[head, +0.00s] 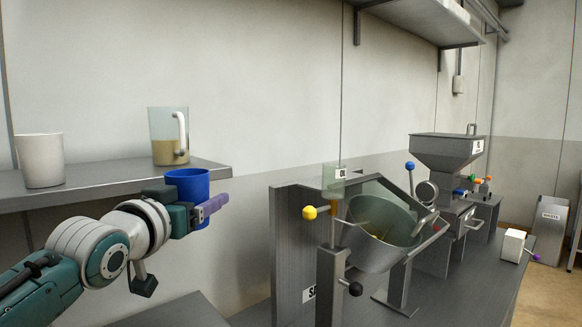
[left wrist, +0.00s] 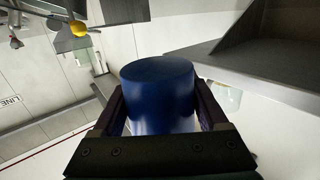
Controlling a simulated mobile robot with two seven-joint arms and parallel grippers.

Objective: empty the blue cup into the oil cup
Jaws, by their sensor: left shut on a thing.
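The blue cup (head: 187,184) is held upright in the air in front of the shelf's right end. My left gripper (head: 199,212) is shut on it, with a finger on each side; in the left wrist view the cup (left wrist: 158,95) fills the space between the fingers. The cup's contents cannot be seen. A small clear cup (head: 330,184) with a partly visible label starting with "O", seemingly the oil cup, stands to the right, above the dryer hood machine's post. The gripper is well apart from it. My right gripper is not in view.
A wall shelf (head: 95,180) at left bears a white cup (head: 40,160) and a clear jug (head: 168,148) of tan contents. A yellow-knobbed lever (head: 309,212) and a tilted metal bowl (head: 380,240) stand at the machine. A grey hopper (head: 447,150) is farther right.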

